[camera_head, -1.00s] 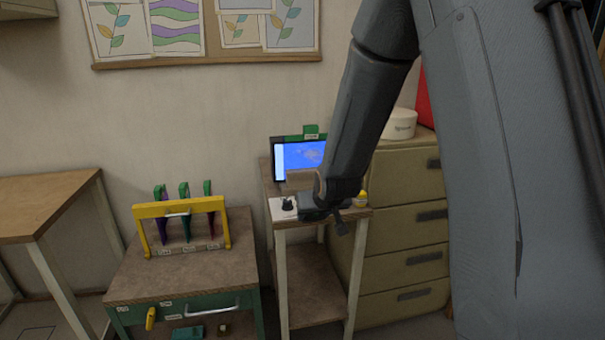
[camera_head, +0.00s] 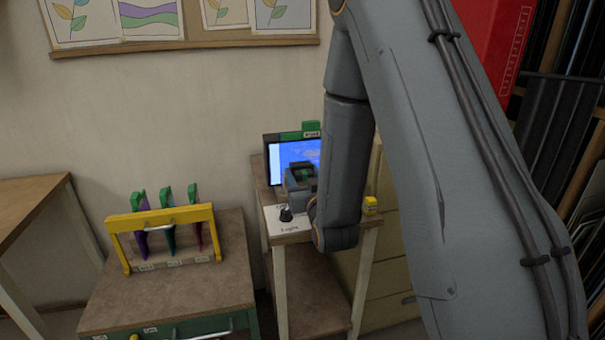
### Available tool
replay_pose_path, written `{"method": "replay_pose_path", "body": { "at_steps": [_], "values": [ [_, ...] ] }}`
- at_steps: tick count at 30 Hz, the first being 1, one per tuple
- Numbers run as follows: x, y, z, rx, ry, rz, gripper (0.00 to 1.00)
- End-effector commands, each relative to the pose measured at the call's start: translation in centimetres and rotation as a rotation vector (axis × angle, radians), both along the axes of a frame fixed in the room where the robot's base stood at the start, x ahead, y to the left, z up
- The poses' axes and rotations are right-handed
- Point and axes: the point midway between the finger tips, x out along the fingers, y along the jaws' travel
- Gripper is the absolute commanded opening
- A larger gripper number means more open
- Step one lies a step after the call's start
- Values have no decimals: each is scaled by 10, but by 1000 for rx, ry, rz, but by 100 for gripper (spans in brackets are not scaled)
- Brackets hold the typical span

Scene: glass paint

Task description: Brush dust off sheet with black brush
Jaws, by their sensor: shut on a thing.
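My gripper (camera_head: 301,178) is in front of the blue screen, above the small side table. It is dark and seen mostly from behind. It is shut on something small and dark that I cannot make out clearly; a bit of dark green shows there. I cannot make out a black brush for certain. No dusty sheet can be identified in view.
The side table (camera_head: 291,239) carries a black knob (camera_head: 286,214) on a white labelled plate, a small yellow object (camera_head: 370,205) and the screen (camera_head: 288,152). A yellow rack (camera_head: 124,227) with several coloured tools stands on the cabinet at left. Drawers are behind my arm.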

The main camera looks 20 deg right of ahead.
Motion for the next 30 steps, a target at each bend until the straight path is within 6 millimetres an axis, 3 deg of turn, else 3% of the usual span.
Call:
{"method": "replay_pose_path", "body": {
  "at_steps": [15, 30],
  "values": [
    [47, -1, 0, 0, 0, -1, 24],
    [53, -1, 0, 0, 0, -2, 24]
  ]
}}
